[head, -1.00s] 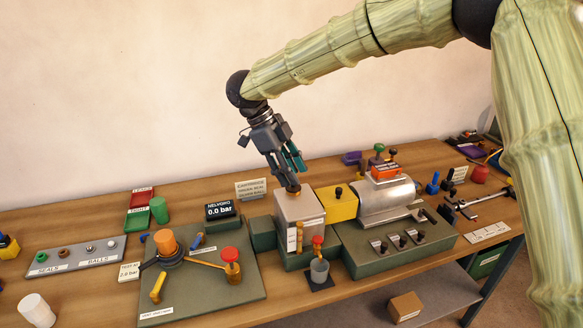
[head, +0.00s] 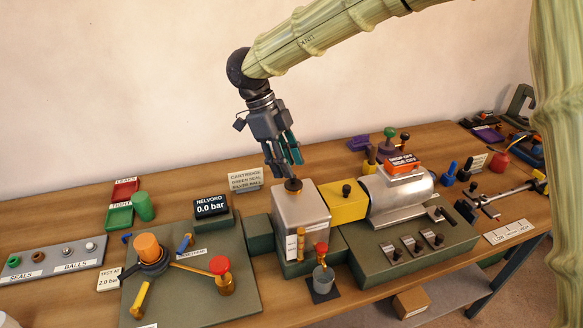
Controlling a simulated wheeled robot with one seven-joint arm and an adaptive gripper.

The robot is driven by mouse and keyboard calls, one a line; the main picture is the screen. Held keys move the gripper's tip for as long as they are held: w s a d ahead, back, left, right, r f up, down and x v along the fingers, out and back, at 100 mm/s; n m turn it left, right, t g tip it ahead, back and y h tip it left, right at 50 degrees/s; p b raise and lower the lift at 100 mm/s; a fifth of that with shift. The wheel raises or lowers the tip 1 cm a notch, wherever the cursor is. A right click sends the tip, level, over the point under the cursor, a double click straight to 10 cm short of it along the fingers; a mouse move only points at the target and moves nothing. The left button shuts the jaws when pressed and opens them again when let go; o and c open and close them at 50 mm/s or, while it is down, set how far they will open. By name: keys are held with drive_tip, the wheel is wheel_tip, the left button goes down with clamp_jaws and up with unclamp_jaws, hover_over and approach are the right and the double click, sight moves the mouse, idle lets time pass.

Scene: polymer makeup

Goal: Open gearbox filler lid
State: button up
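The gearbox (head: 301,210) is a pale grey metal box on a dark green base, left of the yellow block. A small brass-coloured filler lid (head: 293,184) with a dark top sits on its upper face. My gripper (head: 287,172) points down at the lid from above, with its fingertips at or just above the lid. Dark grey and teal fingers show. I cannot tell whether the fingers are closed on the lid or only near it. The lid looks seated on the box.
A yellow block (head: 344,201) and a silver motor (head: 398,196) stand to the right. A grey cup (head: 323,279) and a red-knobbed tap (head: 321,249) are in front. A pressure display (head: 211,206) and a card (head: 245,180) stand to the left and behind. The wall is behind the bench.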

sight(298, 187)
drive_tip(key=shift+x, duration=1)
drive_tip(key=w+f, duration=0.3)
drive_tip(key=shift+w+d+f+p, duration=0.2)
drive_tip(key=shift+w+f+p, duration=0.1)
drive_tip(key=shift+p, duration=0.05)
drive_tip(key=shift+s+r, duration=0.25)
drive_tip(key=shift+s, duration=0.25)
drive_tip(key=shift+s+r, duration=0.25)
drive_tip(key=shift+s, duration=0.25)
drive_tip(key=shift+s+d+r, duration=0.1)
drive_tip(key=shift+s+r, duration=0.05)
drive_tip(key=shift+s, duration=0.1)
drive_tip(key=shift+c, duration=1.4)
drive_tip(key=shift+w, duration=0.25)
drive_tip(key=c, duration=0.3)
drive_tip(key=shift+w+f, duration=0.35)
drive_tip(key=shift+f, duration=0.1)
clamp_jaws()
drive_tip(key=shift+s+r, duration=0.1)
